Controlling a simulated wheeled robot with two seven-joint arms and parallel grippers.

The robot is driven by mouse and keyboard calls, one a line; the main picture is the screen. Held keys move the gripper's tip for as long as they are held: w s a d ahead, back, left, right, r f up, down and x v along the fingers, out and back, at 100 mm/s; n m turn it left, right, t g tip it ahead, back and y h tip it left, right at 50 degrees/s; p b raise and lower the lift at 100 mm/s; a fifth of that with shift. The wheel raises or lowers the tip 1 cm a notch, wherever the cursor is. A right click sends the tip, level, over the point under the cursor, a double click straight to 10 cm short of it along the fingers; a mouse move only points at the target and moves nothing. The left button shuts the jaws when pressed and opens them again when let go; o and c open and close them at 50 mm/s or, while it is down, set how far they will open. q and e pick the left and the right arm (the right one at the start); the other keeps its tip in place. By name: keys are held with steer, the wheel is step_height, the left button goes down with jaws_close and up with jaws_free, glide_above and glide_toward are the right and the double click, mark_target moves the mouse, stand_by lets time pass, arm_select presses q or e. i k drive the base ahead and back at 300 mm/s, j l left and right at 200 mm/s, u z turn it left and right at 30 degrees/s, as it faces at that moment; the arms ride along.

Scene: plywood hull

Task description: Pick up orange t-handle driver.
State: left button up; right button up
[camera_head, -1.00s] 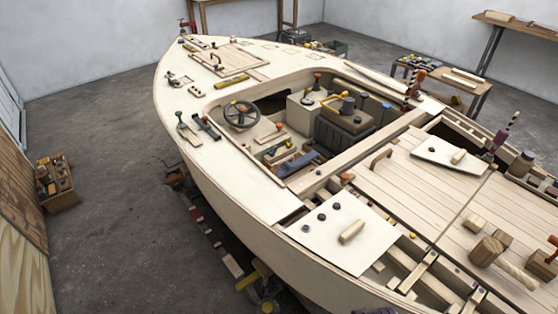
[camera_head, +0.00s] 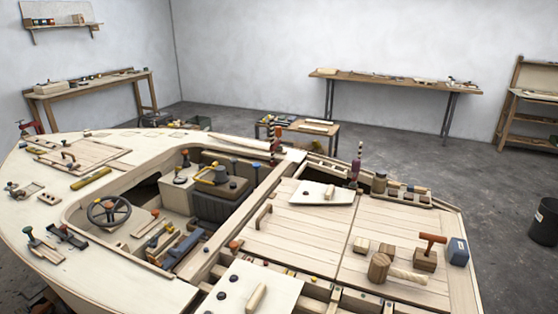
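The orange T-handle driver (camera_head: 431,241) stands upright in a wooden block (camera_head: 424,260) on the right part of the boat's planked deck. Its crossbar is on top and its shaft goes down into the block. Neither of my grippers shows in the head view.
Beside the driver are a blue box (camera_head: 458,252), a round wooden mallet head (camera_head: 379,267) with a pale handle and small wood blocks (camera_head: 361,245). Open bays with ribs lie along the near edge. The planked deck (camera_head: 300,237) to the left is mostly clear.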

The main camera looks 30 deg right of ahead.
mark_target(431, 238)
steer(key=z, duration=1.95)
steer(key=u, duration=1.1)
steer(key=l+u, duration=0.1)
steer(key=l, duration=0.3)
steer(key=k+l+u, duration=0.1)
steer(key=l, duration=0.3)
steer(key=k+l+u, duration=0.1)
steer(key=l, duration=0.3)
steer(key=k+l+u, duration=0.1)
steer(key=l, duration=0.3)
